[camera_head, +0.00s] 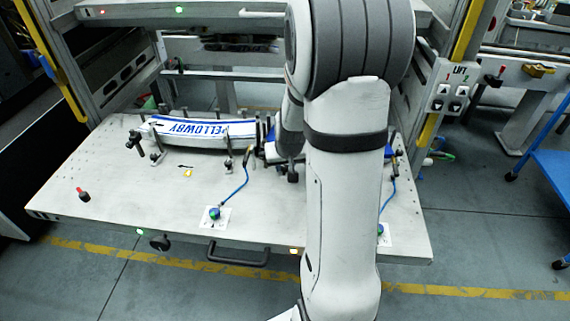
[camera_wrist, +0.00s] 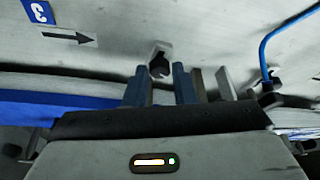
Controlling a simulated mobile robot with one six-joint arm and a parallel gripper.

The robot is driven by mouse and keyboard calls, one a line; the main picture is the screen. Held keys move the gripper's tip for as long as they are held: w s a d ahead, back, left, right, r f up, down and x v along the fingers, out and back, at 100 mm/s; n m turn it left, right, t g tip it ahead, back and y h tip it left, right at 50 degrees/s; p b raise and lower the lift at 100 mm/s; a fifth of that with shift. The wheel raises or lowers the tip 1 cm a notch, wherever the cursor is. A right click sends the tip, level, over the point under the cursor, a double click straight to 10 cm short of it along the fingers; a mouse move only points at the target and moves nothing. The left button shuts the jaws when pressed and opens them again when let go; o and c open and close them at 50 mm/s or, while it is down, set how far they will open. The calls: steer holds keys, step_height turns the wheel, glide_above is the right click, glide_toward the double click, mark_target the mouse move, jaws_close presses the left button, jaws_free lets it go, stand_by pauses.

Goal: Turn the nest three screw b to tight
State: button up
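In the wrist view a blue tag with an upside-down 3 (camera_wrist: 38,11) marks this nest, with a black arrow beside it. A dark screw knob (camera_wrist: 159,68) on a pale block stands in front of my gripper (camera_wrist: 160,84). My gripper's two blue-grey fingers are apart, with the knob showing in the gap between their tips. I cannot tell whether they touch it, nor which way the screw is turned. No letter b is readable. In the head view my arm hides the gripper's fingers and much of this nest.
A blue cable (camera_wrist: 268,45) runs to a small fitting at right in the wrist view.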

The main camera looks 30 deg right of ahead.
jaws_close()
steer(key=shift+f+m+b, duration=0.1)
steer(key=shift+m+b, duration=0.3)
steer(key=shift+f+m+h+b, duration=0.1)
steer(key=shift+m+h+b, duration=0.25)
steer(key=shift+b, duration=0.35)
steer(key=m+b, duration=0.1)
steer(key=b, duration=0.1)
steer(key=m+h+b, duration=0.1)
steer(key=b, duration=0.2)
steer(key=shift+w+a+f+m+g+b, duration=0.15)
steer(key=shift+f+m+g+b, duration=0.1)
steer(key=shift+m+g+b, duration=0.15)
steer(key=m+b, duration=0.2)
steer(key=b, duration=0.1)
steer(key=shift+a+r+g+h, duration=0.1)
steer(key=shift+r+g+h, duration=0.05)
steer(key=shift+g+h, duration=0.15)
steer(key=shift+r+m+g+h+b, duration=0.2)
steer(key=shift+m+g+h+b, duration=0.1)
steer(key=shift+m+b, duration=1)
steer(key=shift+r+m, duration=0.1)
steer(key=shift+m, duration=0.15)
